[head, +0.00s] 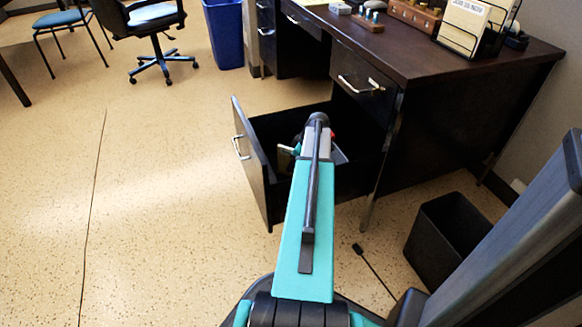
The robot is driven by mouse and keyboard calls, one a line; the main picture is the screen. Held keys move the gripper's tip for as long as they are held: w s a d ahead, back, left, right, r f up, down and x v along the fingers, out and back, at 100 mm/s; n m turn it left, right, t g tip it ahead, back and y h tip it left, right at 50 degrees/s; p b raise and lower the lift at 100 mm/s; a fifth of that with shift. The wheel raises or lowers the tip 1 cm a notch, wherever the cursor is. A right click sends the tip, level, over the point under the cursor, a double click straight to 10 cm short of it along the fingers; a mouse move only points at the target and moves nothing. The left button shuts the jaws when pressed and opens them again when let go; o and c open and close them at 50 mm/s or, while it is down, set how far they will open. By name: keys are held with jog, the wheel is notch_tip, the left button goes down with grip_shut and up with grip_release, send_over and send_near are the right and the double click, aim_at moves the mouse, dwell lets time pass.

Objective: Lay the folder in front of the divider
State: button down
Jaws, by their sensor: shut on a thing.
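The open lower desk drawer (254,165) is pulled out to the left, with its dark inside partly in view. My teal arm reaches forward over it. My gripper (340,156) is down at the drawer, mostly hidden behind my own arm. I cannot pick out the folder or the divider; my arm covers much of the drawer's inside.
The dark desk (440,50) stands at the right, with a file holder (478,25) and small items on top. A black bin (447,232) is at the right. A blue bin (224,32) and an office chair (150,30) stand behind. The floor on the left is clear.

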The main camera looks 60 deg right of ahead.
jog(key=shift+f, duration=0.15)
jog(key=c, duration=1.8)
grip_release()
jog(key=p+v, duration=0.5)
jog(key=v, duration=0.7)
